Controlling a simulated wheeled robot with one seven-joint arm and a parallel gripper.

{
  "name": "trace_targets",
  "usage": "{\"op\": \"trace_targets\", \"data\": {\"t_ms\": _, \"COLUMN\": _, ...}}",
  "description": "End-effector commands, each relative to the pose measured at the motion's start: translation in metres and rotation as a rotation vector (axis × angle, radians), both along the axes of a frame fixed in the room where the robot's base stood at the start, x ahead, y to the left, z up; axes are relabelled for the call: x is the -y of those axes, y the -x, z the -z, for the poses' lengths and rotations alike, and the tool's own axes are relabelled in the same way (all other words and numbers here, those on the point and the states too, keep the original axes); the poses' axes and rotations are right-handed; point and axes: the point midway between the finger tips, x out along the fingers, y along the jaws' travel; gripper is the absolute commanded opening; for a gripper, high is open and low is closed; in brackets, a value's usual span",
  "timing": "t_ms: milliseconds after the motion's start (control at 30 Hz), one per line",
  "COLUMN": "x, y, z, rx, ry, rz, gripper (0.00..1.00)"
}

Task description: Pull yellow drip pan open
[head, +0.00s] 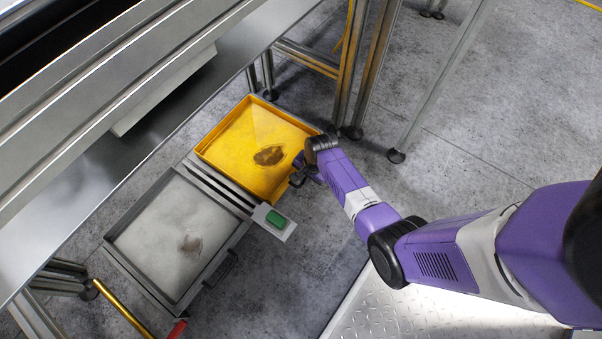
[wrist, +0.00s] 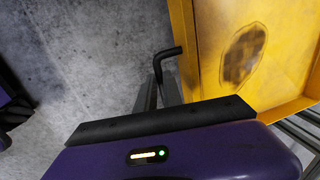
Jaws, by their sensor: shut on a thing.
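The yellow drip pan (head: 232,140) is a shallow square tray with a dark stain on its floor. It stands out from under the bench, with much of its inside showing. In the wrist view its yellow wall (wrist: 208,62) is at the upper right. My gripper (head: 298,178) is at the pan's front side, on the right in the head view. In the wrist view my gripper (wrist: 158,98) is shut on the pan's black bar handle (wrist: 167,55), whose bent end sticks up past the fingers. The rest of the handle is hidden.
A grey pan (head: 121,243) with a smaller stain and its own black handle (head: 221,269) sits beside the yellow one. A plate with a green block (head: 276,219) lies between their fronts. Metal bench legs (head: 343,75) stand behind. The floor to the right is open.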

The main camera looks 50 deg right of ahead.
Motion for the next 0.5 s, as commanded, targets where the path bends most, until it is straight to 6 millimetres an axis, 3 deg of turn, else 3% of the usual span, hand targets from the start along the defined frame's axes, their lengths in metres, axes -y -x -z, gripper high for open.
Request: {"op": "trace_targets", "data": {"t_ms": 500, "x": 0.004, "y": 0.161, "z": -0.005, "rx": -0.008, "ry": -0.003, "rz": 0.005, "gripper": 0.00}}
